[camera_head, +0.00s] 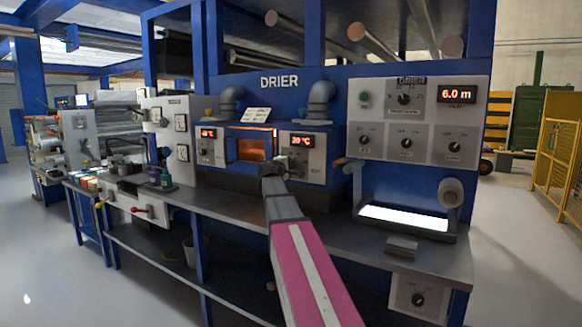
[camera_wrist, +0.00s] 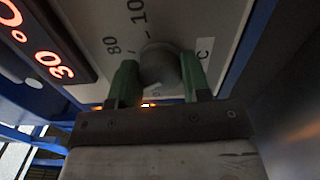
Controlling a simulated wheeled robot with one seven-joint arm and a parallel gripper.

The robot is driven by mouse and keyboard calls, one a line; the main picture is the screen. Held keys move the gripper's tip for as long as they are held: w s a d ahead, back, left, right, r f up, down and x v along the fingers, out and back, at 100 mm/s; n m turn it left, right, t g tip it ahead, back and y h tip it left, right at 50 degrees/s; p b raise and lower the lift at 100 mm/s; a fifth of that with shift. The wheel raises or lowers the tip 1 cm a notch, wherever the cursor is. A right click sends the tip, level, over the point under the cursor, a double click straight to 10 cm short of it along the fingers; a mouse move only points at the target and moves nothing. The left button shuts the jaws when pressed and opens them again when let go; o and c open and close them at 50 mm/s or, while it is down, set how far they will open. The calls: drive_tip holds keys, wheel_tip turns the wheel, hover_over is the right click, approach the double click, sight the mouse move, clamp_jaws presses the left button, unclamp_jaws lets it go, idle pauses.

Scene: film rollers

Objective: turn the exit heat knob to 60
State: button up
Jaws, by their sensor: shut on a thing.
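The exit heat knob (camera_wrist: 160,66) is a dark round knob on a pale panel, with 80 and 100 printed beside it in the wrist view. My gripper (camera_wrist: 159,80) has its green fingers on either side of the knob, shut on it. The knob's pointer cannot be made out, and my gripper hides part of the dial. The exit display (camera_wrist: 50,50) shows 30 in orange; in the head view it also reads about 30 °C (camera_head: 303,140). In that view my gripper (camera_head: 274,170) is at the exit panel (camera_head: 313,165) and covers the knob.
Left of the drier's lit window (camera_head: 251,149) is a similar panel with another display (camera_head: 208,133). A larger control panel (camera_head: 420,117) with several knobs is at the right. The workbench (camera_head: 334,236) runs below, with a lit tray (camera_head: 405,217) at its right.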

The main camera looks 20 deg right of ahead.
drive_tip(key=shift+m, duration=0.5)
drive_tip(key=o, duration=0.9)
drive_tip(key=v, duration=1.1)
drive_tip(key=shift+s, duration=0.1)
